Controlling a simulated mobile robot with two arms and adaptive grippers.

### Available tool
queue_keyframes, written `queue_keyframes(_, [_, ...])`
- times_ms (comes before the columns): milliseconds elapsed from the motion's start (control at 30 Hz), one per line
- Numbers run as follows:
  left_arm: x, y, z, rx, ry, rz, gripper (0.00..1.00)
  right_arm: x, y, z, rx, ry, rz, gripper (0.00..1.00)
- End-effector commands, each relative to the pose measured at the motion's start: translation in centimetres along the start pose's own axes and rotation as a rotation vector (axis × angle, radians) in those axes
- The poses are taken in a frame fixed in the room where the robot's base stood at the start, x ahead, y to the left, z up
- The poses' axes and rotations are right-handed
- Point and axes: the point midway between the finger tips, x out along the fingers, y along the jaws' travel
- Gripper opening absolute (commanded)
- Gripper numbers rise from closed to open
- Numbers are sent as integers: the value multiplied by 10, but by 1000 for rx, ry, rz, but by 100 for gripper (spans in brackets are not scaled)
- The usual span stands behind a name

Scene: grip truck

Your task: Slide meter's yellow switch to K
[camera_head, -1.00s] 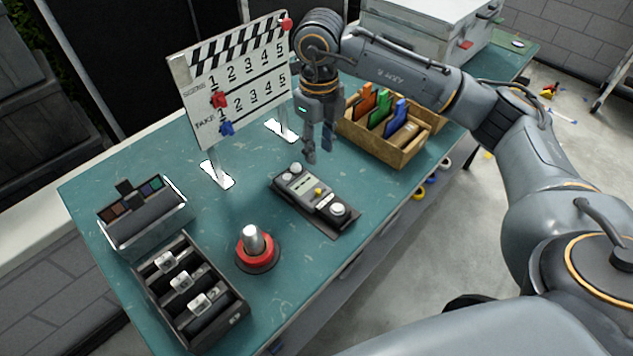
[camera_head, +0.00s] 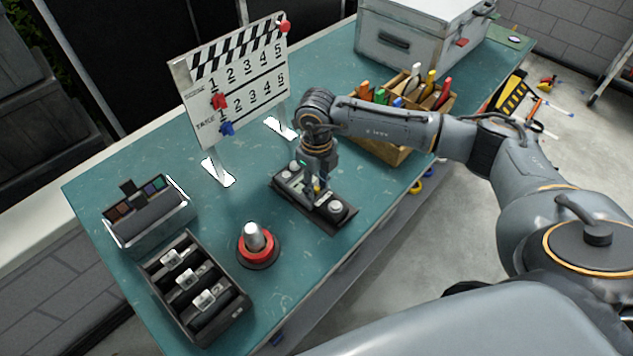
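The meter (camera_head: 334,209) lies on the teal table, a dark flat device with a round white knob at its lower right end and a lighter knob at its upper left end. My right gripper (camera_head: 317,196) points down over the middle of the meter, at or just above its face. It covers most of the face, including the yellow switch, of which only a hint of yellow shows by the fingers. I cannot tell whether the fingers touch the switch or how far they are apart. The K mark cannot be read. My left gripper is not in view.
A clapperboard (camera_head: 240,85) stands behind the meter. A red-based device with a silver top (camera_head: 257,246), a black slotted tray (camera_head: 198,290) and a palette box (camera_head: 150,217) are to the left. A wooden tool box (camera_head: 388,150) stands behind my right arm, with a grey case (camera_head: 405,45) farther back.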

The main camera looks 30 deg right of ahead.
Motion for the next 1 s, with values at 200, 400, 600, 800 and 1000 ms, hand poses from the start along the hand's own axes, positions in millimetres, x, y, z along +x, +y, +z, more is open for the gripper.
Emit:
queue_keyframes(200, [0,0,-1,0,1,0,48,0,0,0,0,0,0,5])
queue_keyframes(400, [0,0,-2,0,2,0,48,0,0,0,0,0,1,0])
queue_keyframes(600, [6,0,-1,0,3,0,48,2,-6,0,3,-1,-1,0])
queue_keyframes(800, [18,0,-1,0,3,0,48,1,-23,1,2,-2,-1,0])
queue_keyframes(1000, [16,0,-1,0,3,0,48,-1,-23,0,2,-2,-2,0])
